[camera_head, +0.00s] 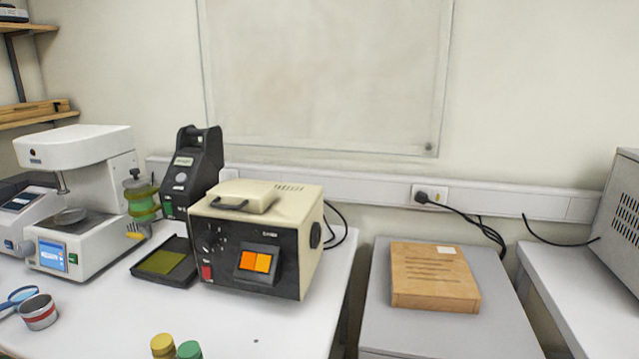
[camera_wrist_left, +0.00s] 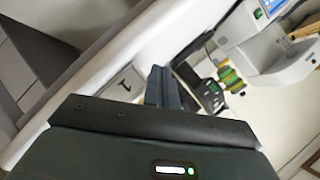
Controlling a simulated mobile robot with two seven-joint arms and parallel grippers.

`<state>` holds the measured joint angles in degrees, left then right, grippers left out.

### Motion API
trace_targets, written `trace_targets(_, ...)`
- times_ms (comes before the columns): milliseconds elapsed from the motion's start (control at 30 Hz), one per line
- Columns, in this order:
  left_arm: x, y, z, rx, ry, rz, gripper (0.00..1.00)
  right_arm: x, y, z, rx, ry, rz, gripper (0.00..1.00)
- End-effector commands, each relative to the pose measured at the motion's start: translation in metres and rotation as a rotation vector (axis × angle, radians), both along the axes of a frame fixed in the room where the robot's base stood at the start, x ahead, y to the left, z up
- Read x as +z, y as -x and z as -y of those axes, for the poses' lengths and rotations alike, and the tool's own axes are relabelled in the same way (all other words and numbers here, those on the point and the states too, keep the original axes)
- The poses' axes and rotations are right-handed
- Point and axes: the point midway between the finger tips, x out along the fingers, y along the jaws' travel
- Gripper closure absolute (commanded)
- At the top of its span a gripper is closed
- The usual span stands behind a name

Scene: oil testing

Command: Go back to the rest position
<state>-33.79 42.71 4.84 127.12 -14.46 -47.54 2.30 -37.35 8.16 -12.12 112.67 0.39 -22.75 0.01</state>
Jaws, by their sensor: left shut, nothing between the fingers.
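My left gripper (camera_wrist_left: 166,78) shows in the left wrist view, its dark fingers shut with nothing between them. It is tilted and seems to be near the edge of the white table, apart from the instruments. Neither arm shows in the head view, and my right gripper is not in view.
The white table (camera_head: 105,318) holds a white tester (camera_head: 95,255), a beige and black box (camera_head: 258,240), a black device (camera_head: 193,170), a small tin (camera_head: 38,312) and two capped containers at the front. A wooden box (camera_head: 434,277) sits on the grey cabinet (camera_head: 410,332).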

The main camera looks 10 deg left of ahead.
Motion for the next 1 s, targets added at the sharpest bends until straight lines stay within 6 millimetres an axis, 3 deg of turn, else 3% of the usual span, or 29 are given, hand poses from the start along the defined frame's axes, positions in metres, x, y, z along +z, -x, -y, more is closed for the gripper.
trace_targets(100, -0.035, 0.041, 0.042, 0.163, 0.213, -0.139, 1.00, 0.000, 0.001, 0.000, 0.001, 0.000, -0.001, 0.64)
trace_targets(200, -0.051, 0.067, 0.074, 0.243, 0.337, -0.242, 1.00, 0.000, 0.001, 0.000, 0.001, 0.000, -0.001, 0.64)
trace_targets(400, -0.062, 0.103, 0.130, 0.329, 0.523, -0.407, 1.00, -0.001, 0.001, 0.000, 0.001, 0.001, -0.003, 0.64)
trace_targets(633, -0.058, 0.134, 0.187, 0.367, 0.694, -0.567, 1.00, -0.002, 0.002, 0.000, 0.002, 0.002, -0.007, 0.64)
trace_targets(700, -0.060, 0.137, 0.197, 0.365, 0.722, -0.589, 1.00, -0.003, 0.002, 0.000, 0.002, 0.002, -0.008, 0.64)
trace_targets(1000, -0.094, 0.109, 0.209, 0.270, 0.765, -0.459, 1.00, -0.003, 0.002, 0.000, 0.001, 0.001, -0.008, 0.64)
